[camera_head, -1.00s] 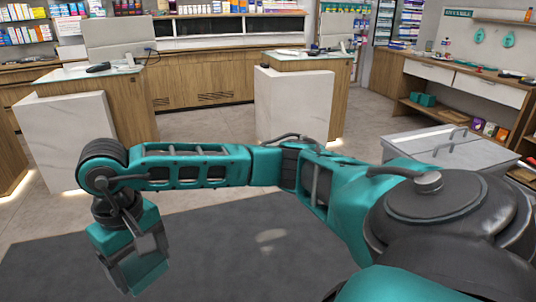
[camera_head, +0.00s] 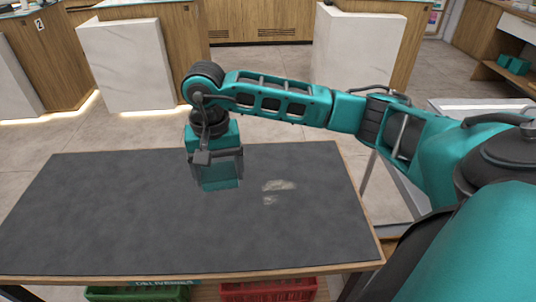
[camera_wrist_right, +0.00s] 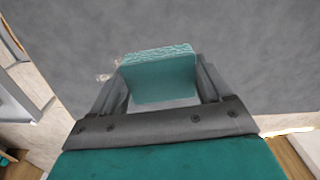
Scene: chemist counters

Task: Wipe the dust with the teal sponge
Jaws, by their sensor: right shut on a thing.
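My right gripper (camera_head: 217,170) points down over the dark table top (camera_head: 100,215) and is shut on the teal sponge (camera_head: 220,185). In the right wrist view the sponge (camera_wrist_right: 160,80) sits between the two grey fingers. A pale patch of dust (camera_head: 279,186) lies on the table top just right of the sponge, with a smaller smear below it. Part of the dust (camera_wrist_right: 105,77) also shows left of the sponge in the right wrist view. I cannot tell whether the sponge touches the table. My left gripper is out of view.
The table has a wooden rim (camera_head: 200,268). A green crate (camera_head: 135,293) and a red crate (camera_head: 268,290) stand below its front edge. White-fronted counters (camera_head: 130,62) stand behind on the tiled floor. The rest of the table top is clear.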

